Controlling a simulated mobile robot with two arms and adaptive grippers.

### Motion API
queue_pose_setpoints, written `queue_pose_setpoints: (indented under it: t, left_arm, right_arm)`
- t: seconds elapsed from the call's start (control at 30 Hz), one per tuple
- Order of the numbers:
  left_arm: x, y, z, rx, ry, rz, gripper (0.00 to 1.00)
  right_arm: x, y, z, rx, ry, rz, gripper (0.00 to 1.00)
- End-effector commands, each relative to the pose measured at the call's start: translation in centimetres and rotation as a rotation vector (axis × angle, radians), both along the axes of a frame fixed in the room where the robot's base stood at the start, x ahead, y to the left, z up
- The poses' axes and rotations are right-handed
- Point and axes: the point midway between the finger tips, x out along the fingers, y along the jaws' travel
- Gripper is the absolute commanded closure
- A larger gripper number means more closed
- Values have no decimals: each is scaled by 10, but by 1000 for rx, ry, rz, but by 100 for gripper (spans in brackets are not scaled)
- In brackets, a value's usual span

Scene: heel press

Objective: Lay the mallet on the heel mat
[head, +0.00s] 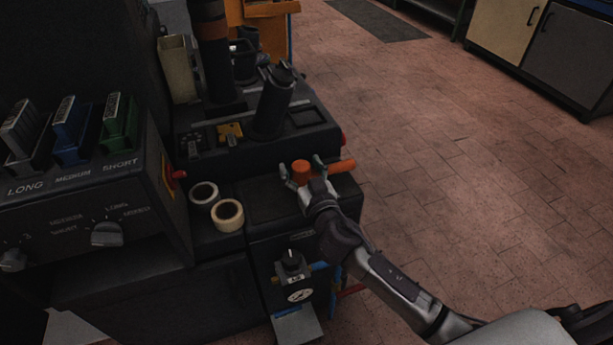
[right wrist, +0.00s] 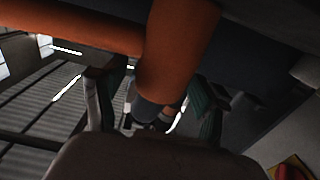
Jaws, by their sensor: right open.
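The orange mallet (head: 338,167) shows at the right end of the dark ledge. One thick part stands between my fingers and another part reaches out to the right. It also shows in the right wrist view (right wrist: 180,50), where an orange cylinder comes down between the fingers and another orange part crosses the upper left. My right gripper (head: 305,173) is open, with its fingers on either side of the mallet. I cannot tell whether they touch it. The heel mat seems to be the dark flat patch (head: 262,204) on the ledge, partly hidden by my gripper. My left gripper is not in view.
Two tape rolls (head: 228,214) lie on the ledge left of the mat. A black machine block with a tilted dark cylinder (head: 272,102) stands behind. A control panel with knobs (head: 106,233) is at left. The tiled floor to the right is clear.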

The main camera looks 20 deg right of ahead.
Motion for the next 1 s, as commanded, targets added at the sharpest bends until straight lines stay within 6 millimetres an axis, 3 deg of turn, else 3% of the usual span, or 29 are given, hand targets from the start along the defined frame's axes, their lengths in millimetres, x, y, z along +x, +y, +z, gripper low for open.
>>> queue_pose_setpoints:
  t: [0.17,0.5,0.7,0.87,1.0]
  left_arm:
    - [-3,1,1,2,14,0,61]
    - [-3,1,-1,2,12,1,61]
    - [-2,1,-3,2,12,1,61]
    - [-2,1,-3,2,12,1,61]
    - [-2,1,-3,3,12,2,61]
  right_arm:
    - [-26,-1,-1,2,3,0,28]
    - [-97,-4,-1,3,2,-1,28]
    - [-117,-4,1,1,0,0,28]
    - [-121,-5,1,0,2,-5,28]
    - [-131,-28,-14,0,107,-107,28]
